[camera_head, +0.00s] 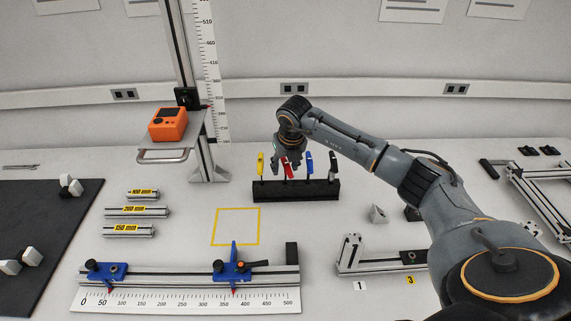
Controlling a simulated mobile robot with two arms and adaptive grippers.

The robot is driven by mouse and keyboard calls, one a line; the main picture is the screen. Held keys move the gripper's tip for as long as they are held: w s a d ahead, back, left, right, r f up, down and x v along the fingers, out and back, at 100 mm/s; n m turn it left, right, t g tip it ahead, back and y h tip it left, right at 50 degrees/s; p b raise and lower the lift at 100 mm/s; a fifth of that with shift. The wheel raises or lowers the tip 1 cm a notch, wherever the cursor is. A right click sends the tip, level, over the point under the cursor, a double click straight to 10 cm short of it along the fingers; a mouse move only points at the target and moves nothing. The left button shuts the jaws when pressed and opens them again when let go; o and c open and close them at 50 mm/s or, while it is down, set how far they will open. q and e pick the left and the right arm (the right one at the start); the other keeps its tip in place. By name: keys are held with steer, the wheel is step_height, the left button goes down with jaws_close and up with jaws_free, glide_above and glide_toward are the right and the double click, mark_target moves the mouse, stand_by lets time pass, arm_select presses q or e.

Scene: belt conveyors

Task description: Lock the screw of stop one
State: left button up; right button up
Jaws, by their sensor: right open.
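Each has a dark screw or knob and a red pointer. I cannot tell which is stop one. My right gripper (289,162) is open above a black tool rack (296,192), close to the red-handled tool (287,168). I cannot tell whether it touches that tool. Yellow (261,162), blue (308,163) and black (333,164) handled tools stand upright in the rack. My left gripper is out of view.
A ruler strip (190,301) lies before the rail. Labelled profiles (137,211) lie at left, near a yellow square outline (236,210). An orange device (167,124) stands on a raised stand. My right arm covers part of the right side.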

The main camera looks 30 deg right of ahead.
jaws_close()
steer(key=shift+r, duration=0.15)
steer(key=shift+w+p+v, duration=0.2)
steer(key=shift+p+v, duration=0.6)
steer(key=shift+v, duration=0.4)
steer(key=shift+w+p+v, duration=0.15)
steer(key=shift+p+v, duration=0.6)
steer(key=shift+v, duration=0.45)
steer(key=shift+w+p+v, duration=0.2)
steer(key=shift+p+v, duration=0.6)
steer(key=shift+v, duration=0.45)
steer(key=shift+d+r, duration=0.15)
